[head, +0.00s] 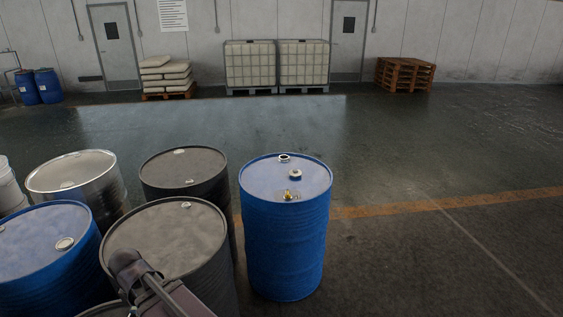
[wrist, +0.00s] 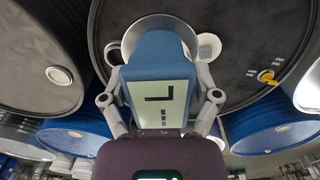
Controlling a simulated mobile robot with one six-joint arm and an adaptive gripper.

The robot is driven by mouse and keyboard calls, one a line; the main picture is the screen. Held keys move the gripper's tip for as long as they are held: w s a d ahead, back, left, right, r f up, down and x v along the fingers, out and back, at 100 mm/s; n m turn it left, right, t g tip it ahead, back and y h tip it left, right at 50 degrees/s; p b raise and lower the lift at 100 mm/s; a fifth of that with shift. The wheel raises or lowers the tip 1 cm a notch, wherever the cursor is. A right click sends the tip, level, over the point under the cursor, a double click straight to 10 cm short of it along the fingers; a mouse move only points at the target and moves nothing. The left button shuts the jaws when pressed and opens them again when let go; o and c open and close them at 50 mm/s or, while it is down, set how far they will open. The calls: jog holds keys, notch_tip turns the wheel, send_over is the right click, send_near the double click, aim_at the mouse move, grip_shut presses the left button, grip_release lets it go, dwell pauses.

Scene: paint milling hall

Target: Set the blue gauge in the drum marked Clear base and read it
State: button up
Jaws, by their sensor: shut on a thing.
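The blue gauge (wrist: 160,48) fills the middle of the wrist view, its pale display (wrist: 163,102) facing the camera with a dark L-shaped mark and small blocks. My gripper (wrist: 160,88) is shut on it, one finger on each side. Behind it is a dark drum top (wrist: 235,25) with a yellow fitting; the gauge hides part of it, and I cannot tell whether the gauge touches it. In the head view a blue drum (head: 284,240) stands at centre, with fittings on its lid. No drum marking Clear base is readable. The gripper is not clear in the head view.
Two dark drums (head: 185,168) (head: 170,240), a steel-coloured drum (head: 75,172) and another blue drum (head: 45,245) crowd the left. The floor (head: 430,150) to the right is clear. Pallets and caged tanks (head: 277,65) line the back wall.

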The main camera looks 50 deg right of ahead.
jog(key=shift+f, duration=0.1)
notch_tip(320, 180, down, 5)
jog(key=b, duration=0.5)
jog(key=shift+f+b, duration=0.15)
jog(key=shift+b, duration=0.15)
